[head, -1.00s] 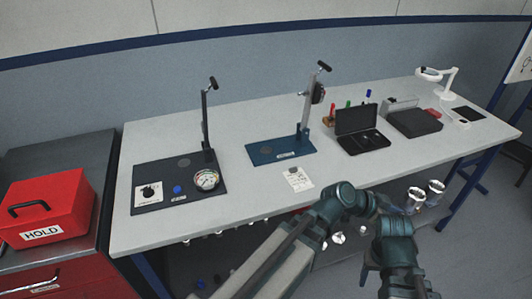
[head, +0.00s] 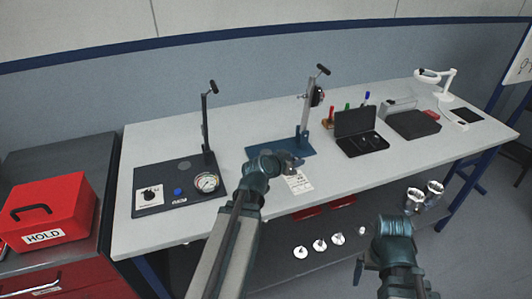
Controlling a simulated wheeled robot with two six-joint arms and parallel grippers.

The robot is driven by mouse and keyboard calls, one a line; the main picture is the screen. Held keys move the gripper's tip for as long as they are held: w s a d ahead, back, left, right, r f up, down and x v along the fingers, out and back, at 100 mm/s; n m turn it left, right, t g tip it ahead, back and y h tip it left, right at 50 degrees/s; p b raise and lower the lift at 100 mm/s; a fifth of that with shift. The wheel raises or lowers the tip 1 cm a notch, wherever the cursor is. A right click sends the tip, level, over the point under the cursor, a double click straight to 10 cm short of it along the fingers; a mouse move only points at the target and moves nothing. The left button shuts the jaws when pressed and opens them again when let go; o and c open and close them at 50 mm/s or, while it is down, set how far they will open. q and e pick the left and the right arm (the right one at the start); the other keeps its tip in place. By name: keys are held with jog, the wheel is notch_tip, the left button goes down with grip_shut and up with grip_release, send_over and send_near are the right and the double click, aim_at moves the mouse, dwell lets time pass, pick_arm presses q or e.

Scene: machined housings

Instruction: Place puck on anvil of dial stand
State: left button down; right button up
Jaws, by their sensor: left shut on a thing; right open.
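The dial stand has a blue base (head: 307,150), an upright column and a dark dial (head: 317,96) on its arm, at the middle of the bench. My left gripper (head: 292,161) is over the front edge of the blue base, above the white paper card. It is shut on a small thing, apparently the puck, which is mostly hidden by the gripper. The anvil is not clearly visible behind my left arm and gripper. My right gripper (head: 359,270) is open, low in front of the bench and away from the stand.
A dark stand (head: 148,170) with a round gauge (head: 206,182) is to the left. A white card (head: 299,184) lies before the blue base. An open black case (head: 362,143) and coloured markers (head: 347,109) are to the right. Several metal parts sit on the lower shelf.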

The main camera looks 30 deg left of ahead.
pick_arm(q)
jog(key=b, duration=0.2)
send_over(264, 154)
jog(key=shift+s+d+f, duration=0.2)
jog(key=shift+d+f, duration=0.2)
jog(key=shift+f, duration=0.35)
jog(key=shift+w+a, duration=0.2)
jog(key=shift+a, duration=0.35)
notch_tip(264, 154, down, 4)
jog(key=b, duration=0.3)
jog(key=shift+d+r, duration=0.1)
jog(key=shift+d, duration=0.05)
jog(key=shift+r, duration=0.1)
jog(key=shift+s, duration=0.1)
jog(key=c, duration=0.6)
grip_release()
jog(key=shift+o, duration=0.2)
